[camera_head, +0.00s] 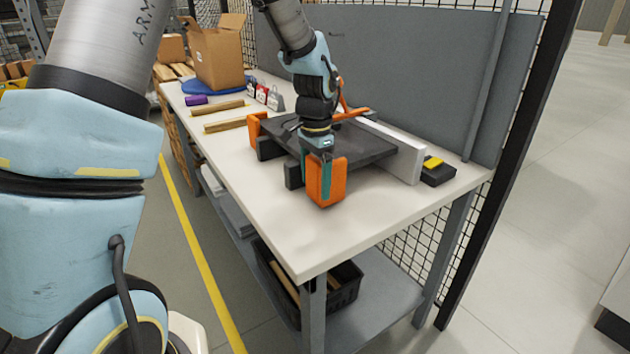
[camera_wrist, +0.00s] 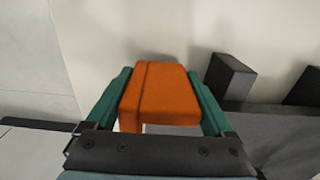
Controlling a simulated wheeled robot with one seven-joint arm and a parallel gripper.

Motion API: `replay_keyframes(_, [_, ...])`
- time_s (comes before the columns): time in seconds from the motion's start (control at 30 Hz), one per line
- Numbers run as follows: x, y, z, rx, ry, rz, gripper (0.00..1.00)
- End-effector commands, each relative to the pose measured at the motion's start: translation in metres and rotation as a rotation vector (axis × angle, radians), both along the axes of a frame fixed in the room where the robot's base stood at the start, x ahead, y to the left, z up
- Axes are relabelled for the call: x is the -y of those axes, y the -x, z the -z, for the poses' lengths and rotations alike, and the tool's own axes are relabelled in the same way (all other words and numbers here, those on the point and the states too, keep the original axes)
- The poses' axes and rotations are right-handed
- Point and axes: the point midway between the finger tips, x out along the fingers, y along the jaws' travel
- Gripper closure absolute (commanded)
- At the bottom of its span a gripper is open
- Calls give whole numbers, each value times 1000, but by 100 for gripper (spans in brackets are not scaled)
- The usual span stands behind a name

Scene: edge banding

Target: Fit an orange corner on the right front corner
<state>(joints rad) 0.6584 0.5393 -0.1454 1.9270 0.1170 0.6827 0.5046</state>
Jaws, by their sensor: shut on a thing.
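My gripper (camera_head: 322,180) is shut on an orange corner (camera_head: 331,182), held at the near end of the dark panel (camera_head: 362,142). In the wrist view the orange corner (camera_wrist: 160,95) sits between the two green fingers. The panel lies raised on dark blocks (camera_head: 292,174). Another orange corner (camera_head: 254,127) is at the panel's left end, and an orange piece (camera_head: 350,112) shows at its back behind my wrist. Whether the held corner touches the panel cannot be told. The panel's corner nearest my gripper is partly hidden.
A white upright fence (camera_head: 405,155) stands along the panel's right side. A black box with a yellow top (camera_head: 437,172) is right of it. Wooden strips (camera_head: 222,123), small bottles (camera_head: 265,95) and a cardboard box (camera_head: 215,55) are farther back. The table's front (camera_head: 310,240) is clear.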

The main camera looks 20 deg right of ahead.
Motion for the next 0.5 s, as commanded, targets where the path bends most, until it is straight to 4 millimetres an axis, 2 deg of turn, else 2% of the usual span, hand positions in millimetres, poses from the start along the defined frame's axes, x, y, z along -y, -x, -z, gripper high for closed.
replay_keyframes(0.07, [0, 0, 0, 0, 0, 0, 65])
replay_keyframes(0.1, [0, 0, 0, 0, 0, 0, 11])
replay_keyframes(0.2, [0, 0, 0, 0, 0, 0, 0])
replay_keyframes(0.5, [0, 0, -3, 1, 1, 0, 0])
